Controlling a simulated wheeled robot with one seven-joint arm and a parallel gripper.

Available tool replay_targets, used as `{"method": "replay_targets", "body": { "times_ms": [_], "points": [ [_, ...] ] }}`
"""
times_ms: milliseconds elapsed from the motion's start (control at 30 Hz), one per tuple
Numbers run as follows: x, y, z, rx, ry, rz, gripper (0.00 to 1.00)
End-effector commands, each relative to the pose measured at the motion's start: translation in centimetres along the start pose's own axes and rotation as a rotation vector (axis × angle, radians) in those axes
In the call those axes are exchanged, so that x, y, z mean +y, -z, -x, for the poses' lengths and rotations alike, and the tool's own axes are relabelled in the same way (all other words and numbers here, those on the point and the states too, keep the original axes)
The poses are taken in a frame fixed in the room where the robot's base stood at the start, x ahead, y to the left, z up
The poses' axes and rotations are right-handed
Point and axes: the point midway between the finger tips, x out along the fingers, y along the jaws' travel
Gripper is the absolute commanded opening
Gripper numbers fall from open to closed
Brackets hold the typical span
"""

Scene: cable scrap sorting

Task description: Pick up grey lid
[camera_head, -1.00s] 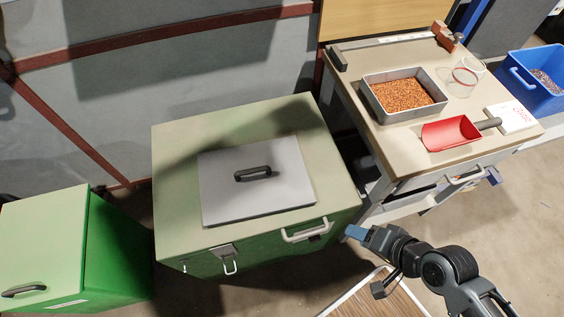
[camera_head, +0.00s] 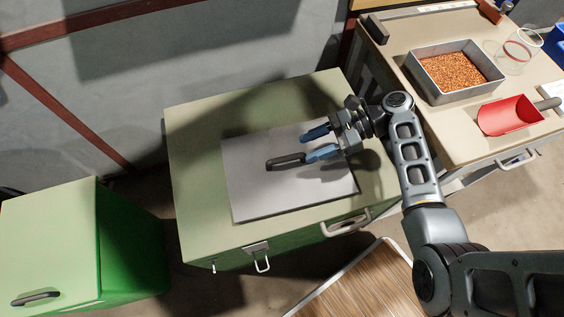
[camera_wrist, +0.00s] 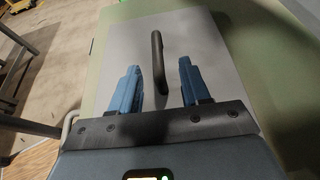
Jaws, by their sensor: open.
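The grey lid (camera_head: 260,198) is a flat square plate lying on top of the green cabinet (camera_head: 195,135). Its black bar handle (camera_head: 284,162) stands up near its middle and also shows in the wrist view (camera_wrist: 158,60). My gripper (camera_head: 312,144) is open above the right part of the lid, its blue fingers pointing left toward the handle. In the wrist view my gripper's fingers (camera_wrist: 160,78) are spread, with the near end of the handle between and just beyond their tips. I cannot tell the exact height of the fingers over the lid. My gripper hides part of the lid's right side.
A second green box (camera_head: 50,245) stands at lower left. At right, a workbench (camera_head: 440,130) carries a metal tray (camera_head: 414,68) of copper granules and a red scoop (camera_head: 508,116). A wooden-topped surface (camera_head: 355,285) is in front of the cabinet.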

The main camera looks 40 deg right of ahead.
Motion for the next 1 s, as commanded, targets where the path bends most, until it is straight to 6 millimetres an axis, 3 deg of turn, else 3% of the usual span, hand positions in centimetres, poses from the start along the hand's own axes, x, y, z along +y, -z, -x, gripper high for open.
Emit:
{"method": "replay_targets", "body": {
  "times_ms": [600, 900, 1000],
  "points": [
    [0.5, -0.1, -7.1, 0.001, -0.004, 0.002, 0.47],
    [0.4, -0.1, -7.6, 0.002, -0.001, 0.002, 0.47],
    [0.4, -0.1, -7.5, 0.002, -0.001, 0.002, 0.38]
  ]
}}
